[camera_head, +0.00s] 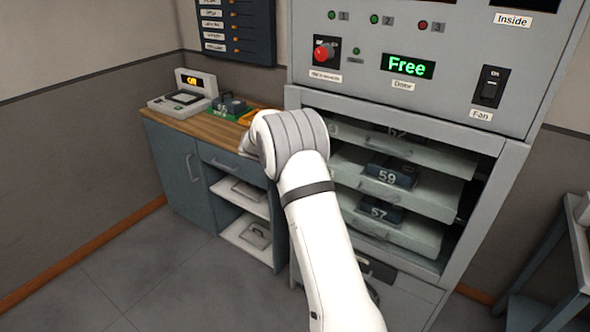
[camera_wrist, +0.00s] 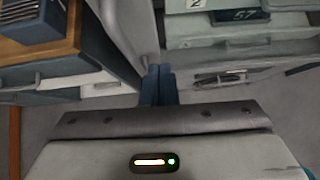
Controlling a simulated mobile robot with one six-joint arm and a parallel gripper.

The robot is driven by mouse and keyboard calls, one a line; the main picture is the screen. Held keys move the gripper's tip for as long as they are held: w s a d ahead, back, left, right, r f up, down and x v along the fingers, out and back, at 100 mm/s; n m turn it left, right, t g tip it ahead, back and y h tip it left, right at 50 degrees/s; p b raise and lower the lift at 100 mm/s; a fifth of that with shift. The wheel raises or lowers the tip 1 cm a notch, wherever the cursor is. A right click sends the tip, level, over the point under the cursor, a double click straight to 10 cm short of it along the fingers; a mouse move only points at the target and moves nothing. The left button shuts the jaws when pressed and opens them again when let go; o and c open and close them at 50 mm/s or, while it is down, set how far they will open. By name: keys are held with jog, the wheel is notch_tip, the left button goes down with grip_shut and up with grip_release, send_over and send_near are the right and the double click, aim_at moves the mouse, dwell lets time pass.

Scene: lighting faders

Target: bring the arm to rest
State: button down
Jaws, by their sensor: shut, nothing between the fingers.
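My gripper (camera_wrist: 159,70) shows in the wrist view with its two dark blue fingers together and nothing between them. It points toward the gap between the wooden-topped counter and the shelved cabinet, and touches nothing that I can see. In the head view my white arm rises from the bottom and bends in front of the cabinet's left edge; the gripper itself is hidden behind the arm there.
The counter (camera_head: 179,118) carries a scale (camera_head: 184,97) and a green tray (camera_head: 218,114). The cabinet (camera_head: 466,189) has pulled-out shelves with blocks marked 59 (camera_head: 391,172) and 57 (camera_head: 379,211). Its display (camera_head: 408,66) reads Free. A grey table (camera_head: 545,270) stands right. Floor (camera_head: 150,268) at left is clear.

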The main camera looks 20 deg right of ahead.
jog(key=s+a+r+n+t+y, duration=0.2)
jog(key=a+r+n+t, duration=0.15)
jog(key=r+n, duration=0.45)
jog(key=s+a+r+n+t+y, duration=0.1)
jog(key=s+a+r+n+t, duration=0.25)
jog(key=r+n, duration=0.45)
jog(key=s+a+r+n+y, duration=0.5)
jog(key=s+a+n+y, duration=0.15)
jog(key=s+n, duration=0.4)
jog(key=s+d+f+n+g, duration=0.1)
jog(key=s+f+n+g, duration=0.2)
jog(key=s+n, duration=0.3)
jog(key=s+d+f+n+g+h, duration=0.1)
jog(key=s+n, duration=0.6)
jog(key=s, duration=0.8)
jog(key=s+d+f+n+g+h, duration=0.1)
jog(key=s+f+n+g, duration=0.4)
jog(key=s, duration=0.5)
jog(key=shift+s+d+f+n+g, duration=0.3)
jog(key=shift+d+f+n, duration=0.35)
jog(key=shift+n, duration=0.6)
jog(key=shift+d+r, duration=0.2)
